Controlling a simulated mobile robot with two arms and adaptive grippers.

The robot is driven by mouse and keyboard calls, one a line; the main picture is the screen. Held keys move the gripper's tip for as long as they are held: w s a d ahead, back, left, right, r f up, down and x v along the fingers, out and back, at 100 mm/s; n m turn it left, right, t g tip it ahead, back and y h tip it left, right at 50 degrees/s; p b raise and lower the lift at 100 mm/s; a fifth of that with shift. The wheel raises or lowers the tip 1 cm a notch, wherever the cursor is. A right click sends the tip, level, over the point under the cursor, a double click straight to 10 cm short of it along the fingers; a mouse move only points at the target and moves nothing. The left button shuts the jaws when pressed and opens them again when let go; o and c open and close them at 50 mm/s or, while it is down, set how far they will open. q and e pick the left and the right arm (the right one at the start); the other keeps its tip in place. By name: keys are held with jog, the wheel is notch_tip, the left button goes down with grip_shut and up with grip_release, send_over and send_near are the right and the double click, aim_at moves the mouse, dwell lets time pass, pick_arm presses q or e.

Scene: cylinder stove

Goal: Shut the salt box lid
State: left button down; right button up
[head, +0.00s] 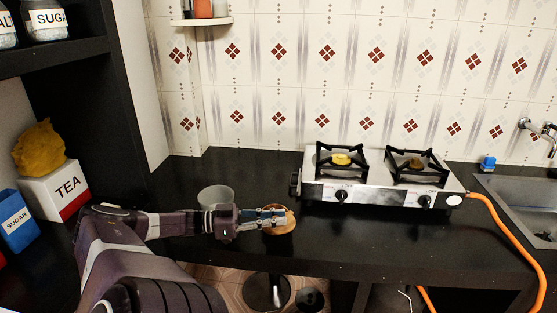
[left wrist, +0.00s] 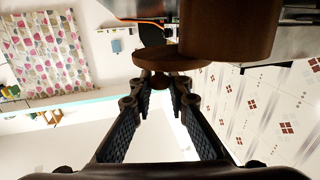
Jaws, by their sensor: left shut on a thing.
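A small round brown wooden box (head: 281,231), which I take to be the salt box, stands on the black counter left of the stove. My left gripper (head: 282,216) reaches it from the left, with its fingertips at the top. In the left wrist view, the box's brown body (left wrist: 215,32) is close, and a brown disc-like lid (left wrist: 150,62) sticks out to one side of it. The left fingertips (left wrist: 161,80) are together at the lid's edge, shut on it. How far the lid stands open cannot be told. My right gripper is out of view.
A grey cup (head: 215,196) stands just behind my left arm. A two-burner stove (head: 380,185) is to the right, with an orange hose (head: 505,230) and a sink (head: 525,205) beyond. A tea box (head: 58,190) and a blue sugar box (head: 17,222) stand at left.

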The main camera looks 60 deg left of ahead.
pick_arm(q)
jog(key=c, duration=1.9)
grip_release()
jog(key=shift+r, duration=0.1)
jog(key=shift+r, duration=4.9)
